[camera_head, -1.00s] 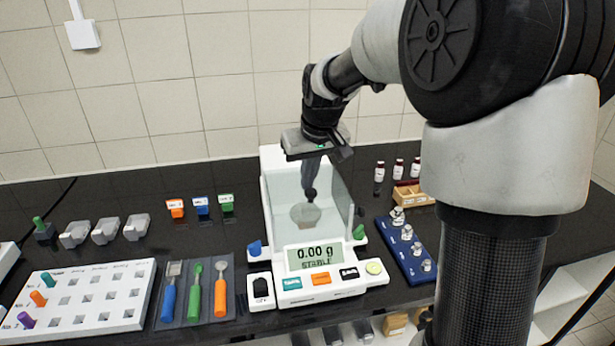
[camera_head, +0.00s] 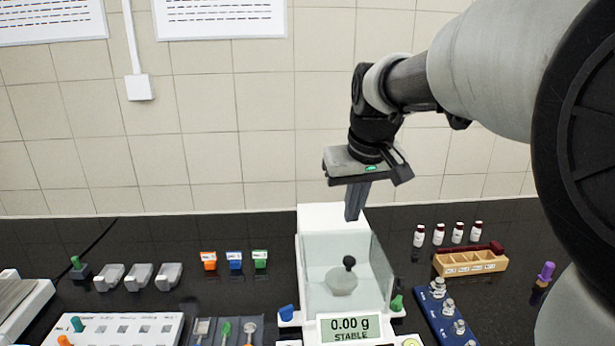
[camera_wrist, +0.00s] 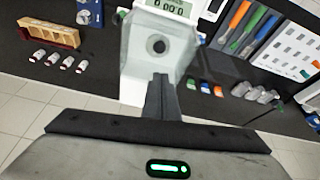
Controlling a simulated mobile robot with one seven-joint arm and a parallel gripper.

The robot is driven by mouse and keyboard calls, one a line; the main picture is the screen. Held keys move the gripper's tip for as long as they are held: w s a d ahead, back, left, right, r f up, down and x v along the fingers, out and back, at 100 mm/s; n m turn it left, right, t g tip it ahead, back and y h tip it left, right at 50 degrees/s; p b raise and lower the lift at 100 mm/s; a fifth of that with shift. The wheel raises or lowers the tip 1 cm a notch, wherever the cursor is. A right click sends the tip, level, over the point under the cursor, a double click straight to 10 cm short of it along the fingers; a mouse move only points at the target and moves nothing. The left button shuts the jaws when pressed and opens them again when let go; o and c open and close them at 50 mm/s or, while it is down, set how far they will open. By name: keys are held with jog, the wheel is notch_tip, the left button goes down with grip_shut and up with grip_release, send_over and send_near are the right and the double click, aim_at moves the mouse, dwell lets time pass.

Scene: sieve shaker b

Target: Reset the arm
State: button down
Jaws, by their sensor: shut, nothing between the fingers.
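My gripper (camera_head: 354,203) is shut and empty, pointing down above the rear of the analytical balance (camera_head: 347,328). In the wrist view its closed fingers (camera_wrist: 160,82) stand before the glass draft shield. Inside the shield (camera_head: 325,262) is a pale disc with a dark round knob (camera_head: 349,263) on top; my fingers are apart from it. The balance display reads 0.00 g and STABLE.
Right of the balance are a blue weight block (camera_head: 437,312), a wooden box (camera_head: 470,263) and several small vials (camera_head: 438,234). Left are coloured labelled holders (camera_head: 235,261), grey scoops (camera_head: 140,276) and a white rack (camera_head: 130,330). A tiled wall stands behind.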

jog(key=s+f+m+t+p, duration=0.1)
jog(key=s+p, duration=0.1)
jog(key=s, duration=2)
jog(key=shift+f+m, duration=0.2)
jog(key=shift+m, duration=0.1)
jog(key=shift+d, duration=0.1)
